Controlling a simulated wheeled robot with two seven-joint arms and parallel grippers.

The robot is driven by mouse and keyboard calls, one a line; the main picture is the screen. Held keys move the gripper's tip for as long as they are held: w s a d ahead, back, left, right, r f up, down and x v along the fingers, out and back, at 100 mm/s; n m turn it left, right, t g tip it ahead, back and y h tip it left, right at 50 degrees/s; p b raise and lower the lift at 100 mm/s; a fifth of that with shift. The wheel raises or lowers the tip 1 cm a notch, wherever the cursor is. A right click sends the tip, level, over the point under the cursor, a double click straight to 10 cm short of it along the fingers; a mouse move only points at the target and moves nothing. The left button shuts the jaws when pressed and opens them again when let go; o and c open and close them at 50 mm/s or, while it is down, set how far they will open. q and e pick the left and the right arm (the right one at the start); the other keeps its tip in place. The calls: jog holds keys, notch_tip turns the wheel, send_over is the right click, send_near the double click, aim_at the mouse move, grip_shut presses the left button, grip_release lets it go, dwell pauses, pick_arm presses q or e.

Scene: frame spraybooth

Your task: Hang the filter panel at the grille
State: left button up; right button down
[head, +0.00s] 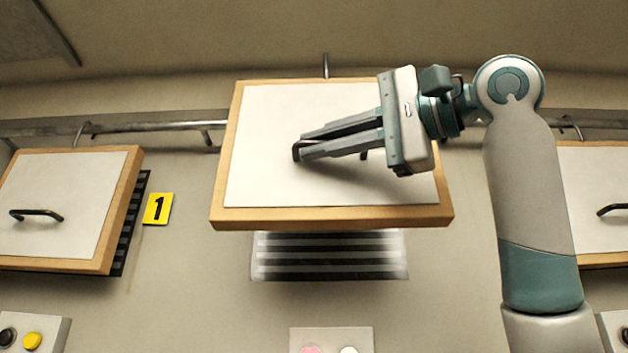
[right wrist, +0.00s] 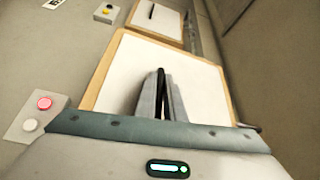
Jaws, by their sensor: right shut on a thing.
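The filter panel (head: 262,165) is a white sheet in a wooden frame, near the middle of the head view. My right gripper (head: 299,149) is shut on its dark handle, and the right wrist view also shows the fingers on the handle (right wrist: 163,92). A hook (head: 325,66) sticks up above the panel's top edge, higher in the picture than the wall rail (head: 160,127). The panel hides the rail behind it. The grille (head: 330,265), with dark slats, shows below the panel; its upper part is hidden. My left gripper is not in view.
A similar panel (head: 60,205) hangs by a hook on the rail at left, beside a yellow sign 1 (head: 157,208). Another panel (head: 595,190) is at right, partly behind my arm. A button box (head: 330,338) is below the grille.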

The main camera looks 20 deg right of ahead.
aim_at(324, 168)
jog(key=shift+s+r, duration=0.1)
jog(key=shift+s, duration=0.05)
jog(key=shift+b, duration=0.3)
jog(key=shift+w+d, duration=0.15)
jog(key=shift+w, duration=0.2)
jog(key=shift+w+d+p, duration=0.25)
jog(key=shift+w+d, duration=0.05)
jog(key=shift+w, duration=0.75)
jog(key=shift+w+d+p, duration=0.25)
jog(key=shift+w+d, duration=0.05)
jog(key=shift+w, duration=0.7)
jog(key=shift+w+d+p, duration=0.25)
jog(key=shift+w+d, duration=0.05)
jog(key=shift+w, duration=0.75)
jog(key=w+d+f, duration=0.2)
jog(key=w+f, duration=0.1)
jog(key=w, duration=0.5)
jog(key=shift+w+d, duration=0.2)
